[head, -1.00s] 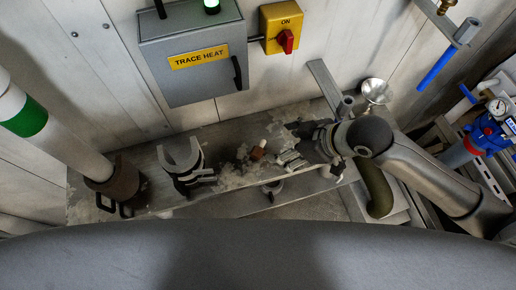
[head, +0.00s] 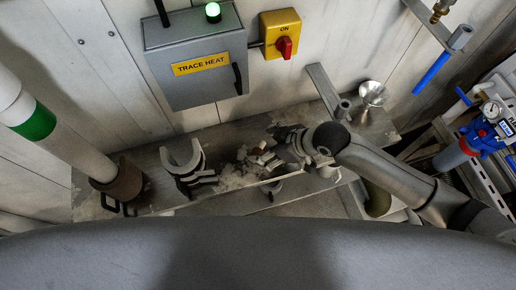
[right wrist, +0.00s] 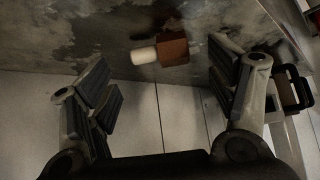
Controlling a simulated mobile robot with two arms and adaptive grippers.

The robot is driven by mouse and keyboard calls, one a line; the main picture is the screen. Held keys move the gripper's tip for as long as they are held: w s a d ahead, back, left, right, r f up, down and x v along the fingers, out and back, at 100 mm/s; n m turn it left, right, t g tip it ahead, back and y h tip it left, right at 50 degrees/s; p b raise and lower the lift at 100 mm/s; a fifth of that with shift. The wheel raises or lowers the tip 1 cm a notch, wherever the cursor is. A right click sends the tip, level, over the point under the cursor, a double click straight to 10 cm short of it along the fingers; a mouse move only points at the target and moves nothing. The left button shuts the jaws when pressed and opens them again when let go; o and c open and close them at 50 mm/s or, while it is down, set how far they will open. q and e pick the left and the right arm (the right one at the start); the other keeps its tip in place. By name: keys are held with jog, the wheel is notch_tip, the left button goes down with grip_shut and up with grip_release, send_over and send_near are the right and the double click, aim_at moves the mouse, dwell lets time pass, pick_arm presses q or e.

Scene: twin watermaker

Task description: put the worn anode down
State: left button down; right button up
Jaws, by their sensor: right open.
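The worn anode (right wrist: 173,50), a brown block with a white cylindrical end, shows in the right wrist view. It lies on its side on the stained grey shelf (right wrist: 100,35), beyond and between my fingertips, apparently touching neither. In the head view the anode (head: 262,147) is small and partly covered by my gripper. My right gripper (head: 278,150) is open and low over the shelf, reaching in from the right; its spread fingers (right wrist: 165,92) fill both sides of the wrist view. My left gripper is not in view.
A dark holder with handles (head: 124,184) surrounds a white pipe (head: 50,135) further left. A metal funnel (head: 372,93) is behind my right arm. The trace heat box (head: 195,62) hangs above the shelf.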

aim_at(259, 150)
jog(key=shift+x, duration=1.35)
jog(key=c, duration=1.2)
jog(key=shift+r, duration=0.15)
